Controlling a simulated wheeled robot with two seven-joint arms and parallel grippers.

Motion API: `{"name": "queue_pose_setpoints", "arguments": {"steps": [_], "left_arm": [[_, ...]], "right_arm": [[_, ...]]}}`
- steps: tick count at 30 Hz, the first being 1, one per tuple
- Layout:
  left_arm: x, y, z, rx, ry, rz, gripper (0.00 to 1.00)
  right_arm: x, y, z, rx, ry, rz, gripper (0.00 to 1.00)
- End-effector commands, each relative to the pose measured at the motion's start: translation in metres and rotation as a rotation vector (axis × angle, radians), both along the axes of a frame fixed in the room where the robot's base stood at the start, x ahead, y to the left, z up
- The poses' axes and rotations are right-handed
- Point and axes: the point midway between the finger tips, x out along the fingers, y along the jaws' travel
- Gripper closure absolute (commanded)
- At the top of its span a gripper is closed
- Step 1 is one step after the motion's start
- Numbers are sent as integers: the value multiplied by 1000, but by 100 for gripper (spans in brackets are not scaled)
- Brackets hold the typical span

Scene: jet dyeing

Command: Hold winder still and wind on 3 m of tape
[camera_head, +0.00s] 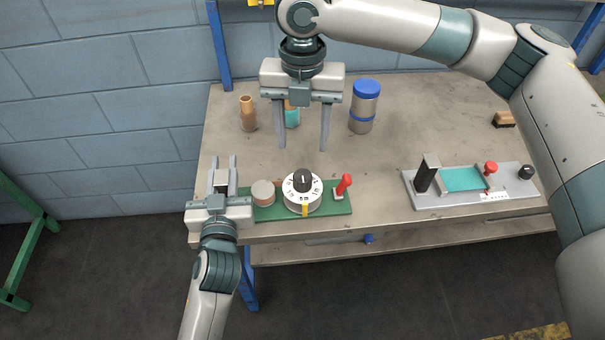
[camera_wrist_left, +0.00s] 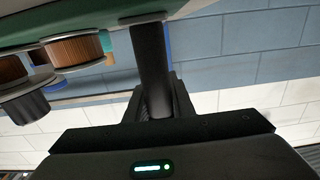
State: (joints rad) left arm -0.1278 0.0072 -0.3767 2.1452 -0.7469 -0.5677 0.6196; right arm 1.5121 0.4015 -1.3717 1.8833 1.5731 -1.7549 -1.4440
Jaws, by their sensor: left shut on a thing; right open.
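The winder is a green board (camera_head: 325,202) at the table's front left. It carries a small pale round reel (camera_head: 263,192), a white numbered dial (camera_head: 298,200) with a black knob, and a red lever (camera_head: 344,185). My left gripper (camera_head: 222,172) is at the board's left end. In the left wrist view it is shut around a dark cylindrical post (camera_wrist_left: 152,65) that meets the green board (camera_wrist_left: 100,12). A brown-wound reel (camera_wrist_left: 75,50) shows beside the post. My right gripper (camera_head: 304,146) is open and empty, above the table behind the dial.
A brown bottle (camera_head: 248,113), a teal jar (camera_head: 292,117) partly behind my right gripper, and a blue-lidded canister (camera_head: 364,107) stand at the back. A grey device (camera_head: 437,199) with a teal panel sits at right, near a brush-like block (camera_head: 503,119). The table middle is clear.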

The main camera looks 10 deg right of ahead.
Motion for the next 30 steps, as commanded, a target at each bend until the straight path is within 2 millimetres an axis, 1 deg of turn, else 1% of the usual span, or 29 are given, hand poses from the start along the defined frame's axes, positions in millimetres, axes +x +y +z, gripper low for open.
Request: {"name": "queue_pose_setpoints", "arguments": {"steps": [8, 14, 17, 30], "left_arm": [[0, 0, 0, 0, 0, 0, 100], [0, 0, 0, 0, 0, 0, 100], [0, 0, 0, 0, 0, 0, 100], [0, 0, 0, 0, 0, 0, 100]], "right_arm": [[0, 0, -2, 0, 1, -2, 49], [0, 0, -17, 0, 3, -2, 49], [0, 0, -29, -1, 2, -2, 49], [-1, 0, -99, 0, 3, -2, 49]]}}
